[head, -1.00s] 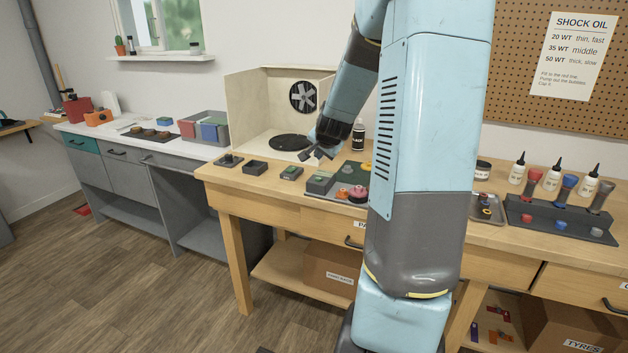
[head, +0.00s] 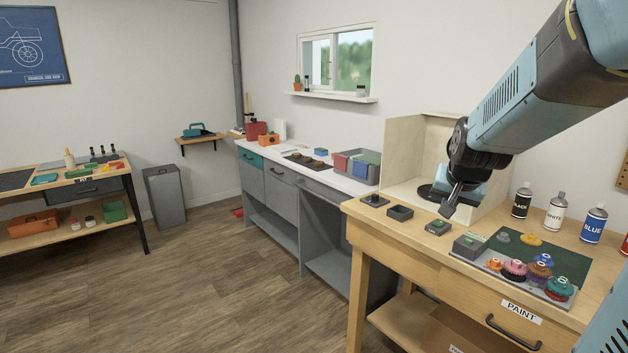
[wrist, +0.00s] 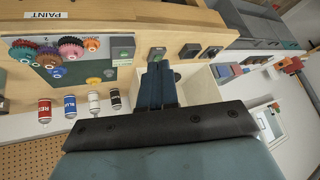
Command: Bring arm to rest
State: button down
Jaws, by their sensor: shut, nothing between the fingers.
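My gripper (head: 450,203) hangs from my light-blue arm at the right of the head view, over the wooden bench near the front of the pale open-fronted booth. Its fingers point down and a little left. They are together, with nothing between them. In the wrist view my gripper (wrist: 158,70) shows as two dark blue fingers side by side, pointing at the bench and the booth. The fingers appear above the bench top and apart from the small boxes there.
The wooden bench (head: 445,260) holds small dark boxes (head: 400,213), a green mat (head: 540,258) with coloured gears (head: 513,269), and paint bottles (head: 555,212). The booth (head: 405,150) stands behind my gripper. A white-topped counter (head: 300,170) is further left. The floor (head: 200,280) at left is clear.

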jog(key=s+a+r+n, duration=0.1)
jog(key=s+a+n, duration=0.1)
jog(key=s, duration=0.8)
jog(key=s+a+r+n+g+y, duration=0.1)
jog(key=s+a+r+n, duration=0.1)
jog(key=s, duration=0.8)
jog(key=shift+a+r+n, duration=0.15)
jog(key=shift+a+n, duration=0.55)
jog(key=shift+a, duration=0.3)
